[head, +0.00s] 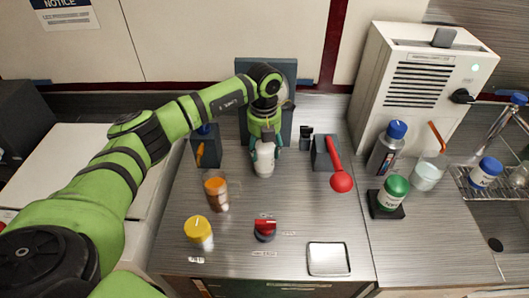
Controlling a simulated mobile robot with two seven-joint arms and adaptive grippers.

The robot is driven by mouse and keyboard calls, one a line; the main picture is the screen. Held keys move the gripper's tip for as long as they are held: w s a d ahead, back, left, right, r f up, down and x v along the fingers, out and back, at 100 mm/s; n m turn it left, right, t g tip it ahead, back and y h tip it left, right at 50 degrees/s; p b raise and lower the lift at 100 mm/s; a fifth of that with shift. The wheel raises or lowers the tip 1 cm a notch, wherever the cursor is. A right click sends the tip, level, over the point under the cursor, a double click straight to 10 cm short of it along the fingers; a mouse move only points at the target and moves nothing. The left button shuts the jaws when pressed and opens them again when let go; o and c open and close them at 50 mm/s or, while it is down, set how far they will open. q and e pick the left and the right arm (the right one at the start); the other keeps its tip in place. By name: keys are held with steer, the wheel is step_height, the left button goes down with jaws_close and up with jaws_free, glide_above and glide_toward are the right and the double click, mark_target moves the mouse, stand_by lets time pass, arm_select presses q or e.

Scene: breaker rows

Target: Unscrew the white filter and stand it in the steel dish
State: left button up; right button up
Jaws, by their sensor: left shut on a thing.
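The white filter (264,168) hangs upright below a fixture (283,72) on the dark grey stand at the back of the bench. My left gripper (265,150) comes down from above and is shut on it, with a finger on each side of its upper part. The gripper hides the filter's top, so I cannot tell whether it is still threaded in. The steel dish (328,259) is a shallow rectangular tray at the front right of the bench and looks empty. My right gripper is not in view.
A yellow-lidded jar (198,232), an orange-lidded jar (217,193) and a red-topped item (265,229) stand in front. A red lever (339,172) sticks out from a grey block to the right. Bench between lever and dish is clear.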

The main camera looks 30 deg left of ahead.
arm_select(q)
steer(key=o, duration=1)
steer(key=shift+f, duration=0.15)
steer(key=m+b, duration=0.1)
steer(key=m, duration=0.1)
steer(key=shift+f+m+b, duration=0.1)
steer(key=shift+m+b, duration=0.25)
steer(key=shift+m, duration=0.05)
steer(key=m+b, duration=0.2)
steer(key=m, duration=0.4)
steer(key=m+b, duration=0.1)
steer(key=m, duration=0.3)
steer(key=shift+m+b, duration=0.3)
steer(key=shift+m, duration=0.1)
steer(key=m, duration=0.2)
steer(key=m+b, duration=0.1)
steer(key=m, duration=0.1)
steer(key=shift+r+m, duration=0.2)
steer(key=shift+m, duration=0.2)
